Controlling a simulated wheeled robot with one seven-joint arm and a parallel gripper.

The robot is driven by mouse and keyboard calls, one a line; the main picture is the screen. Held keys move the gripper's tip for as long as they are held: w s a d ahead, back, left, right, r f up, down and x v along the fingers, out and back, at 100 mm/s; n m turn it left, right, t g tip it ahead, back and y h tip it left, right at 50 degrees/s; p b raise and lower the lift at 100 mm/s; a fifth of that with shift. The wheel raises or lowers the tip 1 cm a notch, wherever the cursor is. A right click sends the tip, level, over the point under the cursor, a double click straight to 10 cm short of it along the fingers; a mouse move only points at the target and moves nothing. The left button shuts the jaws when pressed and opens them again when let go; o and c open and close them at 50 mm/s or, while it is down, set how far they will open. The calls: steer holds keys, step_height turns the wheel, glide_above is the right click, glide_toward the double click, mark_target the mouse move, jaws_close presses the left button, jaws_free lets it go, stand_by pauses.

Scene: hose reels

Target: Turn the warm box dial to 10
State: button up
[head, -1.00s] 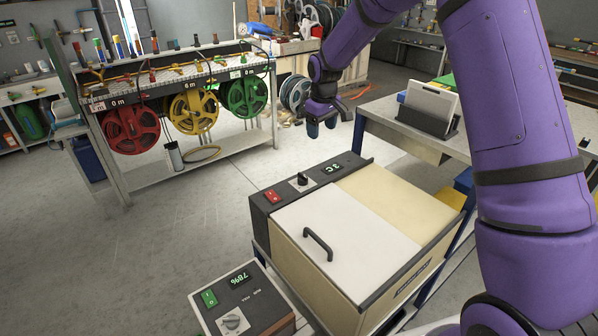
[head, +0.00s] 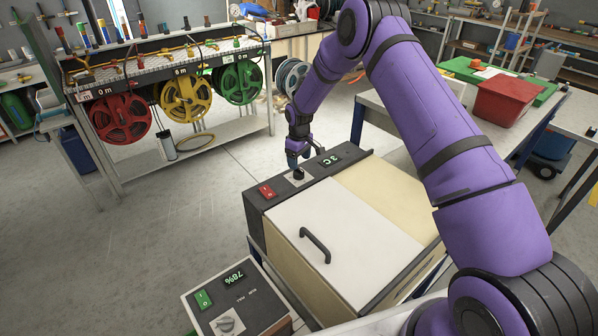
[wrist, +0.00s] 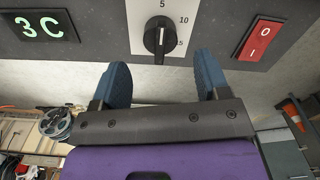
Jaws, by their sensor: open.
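The warm box (head: 345,235) stands at centre, with a dark control strip along its far edge. Its dial (wrist: 158,38) is a black knob on a white plate marked 5, 10 and 15. The knob's bar looks upright in the wrist view with a pale line on it; I cannot tell exactly which value it points at. The green display (wrist: 40,27) beside it reads 3 C. My gripper (wrist: 163,80) is open, its two blue fingertips apart, just short of the knob with nothing between them. In the head view my gripper (head: 297,160) is right above the dial (head: 299,175).
A red switch (wrist: 260,38) sits on the same strip, on the far side of the dial from the display. A second control box (head: 240,305) with a 78% display stands at front left. Hose reels (head: 185,97) hang on a bench behind. The floor at left is clear.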

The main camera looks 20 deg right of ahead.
mark_target(299, 172)
step_height(299, 172, down, 6)
steer(key=shift+r, duration=0.1)
stand_by(0.4)
steer(key=c, duration=0.9)
